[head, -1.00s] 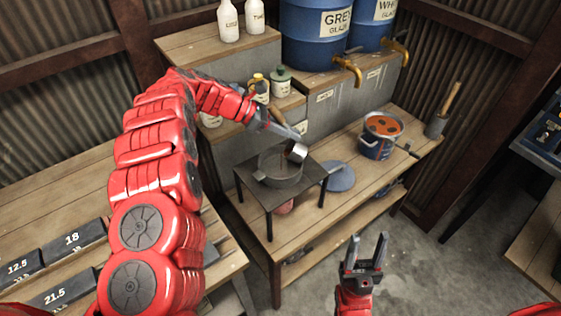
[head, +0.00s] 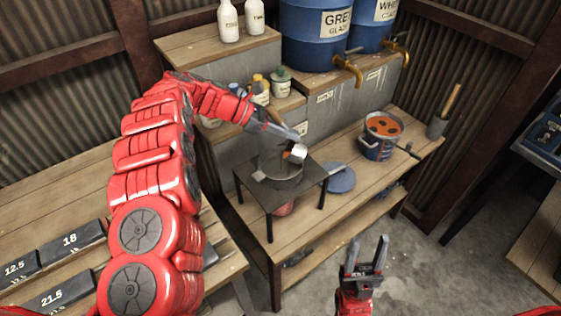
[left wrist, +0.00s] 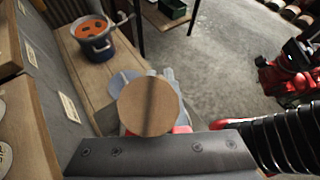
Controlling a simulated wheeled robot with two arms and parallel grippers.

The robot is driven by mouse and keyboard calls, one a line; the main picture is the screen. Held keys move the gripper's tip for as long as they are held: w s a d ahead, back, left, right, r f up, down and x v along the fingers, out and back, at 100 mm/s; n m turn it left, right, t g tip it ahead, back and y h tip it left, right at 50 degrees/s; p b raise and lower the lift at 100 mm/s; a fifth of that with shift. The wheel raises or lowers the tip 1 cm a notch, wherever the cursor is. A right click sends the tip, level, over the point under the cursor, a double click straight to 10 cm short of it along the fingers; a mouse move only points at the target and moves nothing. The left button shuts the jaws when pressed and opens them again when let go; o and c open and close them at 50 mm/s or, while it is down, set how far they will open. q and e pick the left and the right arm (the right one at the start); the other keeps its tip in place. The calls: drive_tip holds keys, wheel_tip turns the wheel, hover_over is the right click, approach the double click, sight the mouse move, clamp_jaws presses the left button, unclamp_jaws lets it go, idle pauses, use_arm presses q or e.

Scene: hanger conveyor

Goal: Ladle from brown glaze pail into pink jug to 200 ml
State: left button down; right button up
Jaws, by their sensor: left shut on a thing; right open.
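My left gripper (head: 290,135) is shut on a ladle, whose metal cup (head: 299,151) is tilted low over a grey round vessel (head: 283,178) on a dark stand. Brown shows at the cup's left side. The round wooden end of the ladle's handle (left wrist: 150,105) fills the middle of the left wrist view. Under the stand, a pink object (head: 284,208), likely the jug, is mostly hidden. A blue pail (head: 374,150) with orange-brown glaze and dark spots stands to the right; it also shows in the left wrist view (left wrist: 97,46). My right gripper (head: 367,258) is open and empty in front of the bench.
The dark stand (head: 250,192) stands on the wooden bench (head: 245,212). A blue-grey disc (head: 340,178) lies between stand and pail. A grey holder (head: 437,127) with a wooden handle stands at the right end. Bottles (head: 280,80) and blue barrels (head: 315,35) stand behind.

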use_arm(q)
drive_tip(key=shift+a+f+h+b, duration=0.15)
drive_tip(key=shift+h+b, duration=0.15)
drive_tip(key=shift+b, duration=0.35)
drive_tip(key=shift+a, duration=0.1)
idle(0.6)
drive_tip(key=shift+a+b, duration=0.15)
drive_tip(key=shift+b, duration=0.5)
drive_tip(key=shift+h, duration=0.3)
drive_tip(key=shift+w+a+f+b, duration=0.1)
drive_tip(key=shift+a+f+b, duration=0.05)
drive_tip(key=shift+b, duration=0.55)
drive_tip(key=shift+h, duration=0.3)
